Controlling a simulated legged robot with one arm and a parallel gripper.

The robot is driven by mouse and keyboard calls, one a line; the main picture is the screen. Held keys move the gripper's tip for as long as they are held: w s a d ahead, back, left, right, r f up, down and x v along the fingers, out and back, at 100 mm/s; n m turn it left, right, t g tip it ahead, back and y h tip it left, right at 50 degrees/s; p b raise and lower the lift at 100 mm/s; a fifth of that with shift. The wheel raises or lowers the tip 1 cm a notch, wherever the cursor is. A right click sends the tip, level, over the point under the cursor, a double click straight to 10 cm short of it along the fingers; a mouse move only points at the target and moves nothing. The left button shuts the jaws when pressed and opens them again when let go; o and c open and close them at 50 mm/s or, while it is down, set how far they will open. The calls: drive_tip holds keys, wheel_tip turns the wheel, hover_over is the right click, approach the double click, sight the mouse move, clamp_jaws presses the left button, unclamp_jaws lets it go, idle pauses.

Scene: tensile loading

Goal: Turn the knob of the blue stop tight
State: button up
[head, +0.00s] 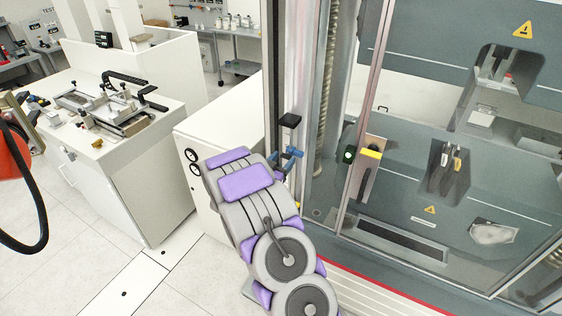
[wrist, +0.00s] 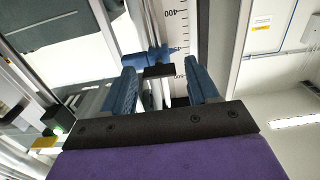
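The blue stop (wrist: 147,57) is in the wrist view, in front of a white scale strip (wrist: 178,20) with black marks. Its blue body has a small point on its right side and a black part (wrist: 158,70) on its near side. I cannot make out clearly which part is the knob. My gripper (wrist: 162,76) is open, with one blue finger on each side of the black part and a gap to both. The stop appears just past the fingertips. In the head view, blue parts (head: 292,154) show beyond my purple and grey arm; I cannot separate stop from fingers there.
The tall test machine (head: 420,170) with clear panels fills the right. A white cabinet (head: 195,185) stands left of my arm. A bench (head: 110,165) with fixtures is farther left. Open floor lies lower left.

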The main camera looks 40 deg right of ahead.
drive_tip(key=shift+d+f, duration=0.1)
drive_tip(key=shift+d, duration=0.3)
drive_tip(key=c, duration=0.3)
drive_tip(key=shift+a, duration=0.3)
drive_tip(key=c, duration=0.6)
drive_tip(key=shift+f+m+b, duration=0.1)
drive_tip(key=shift+m+b, duration=0.2)
drive_tip(key=shift+b, duration=0.1)
drive_tip(key=m+b, duration=1.7)
drive_tip(key=b, duration=0.3)
drive_tip(key=shift+m+b, duration=0.3)
drive_tip(key=shift+m, duration=0.1)
